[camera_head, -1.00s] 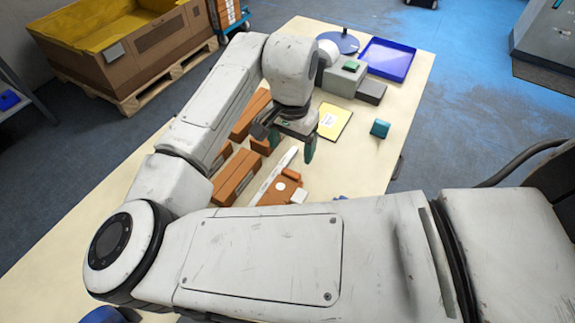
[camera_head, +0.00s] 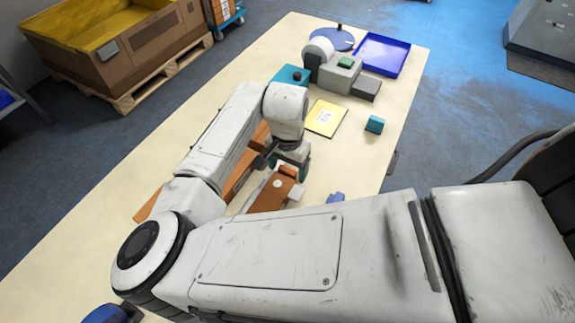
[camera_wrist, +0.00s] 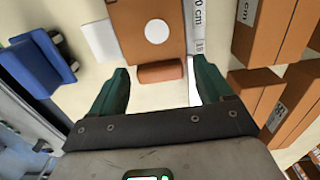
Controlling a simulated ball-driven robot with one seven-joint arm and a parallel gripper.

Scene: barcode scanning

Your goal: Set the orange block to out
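The small orange block (camera_wrist: 160,71) lies in the wrist view at the near edge of a brown board (camera_wrist: 140,43) with a white round spot. It also shows in the head view (camera_head: 288,171), partly behind my gripper. My gripper (camera_wrist: 160,80) is open, with its two green fingers to either side of the block and a gap on each side. Nothing is held. In the head view my gripper (camera_head: 291,163) is low over the table beside the board (camera_head: 268,196). Whether the fingertips reach down to the block's height I cannot tell.
A white ruler strip (camera_wrist: 195,85) runs beside the board. Several brown boxes (camera_wrist: 263,40) stand to its right, and a blue object (camera_wrist: 38,65) to its left. Farther off are a yellow sheet (camera_head: 325,116), a teal cube (camera_head: 375,124) and a blue tray (camera_head: 384,55).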

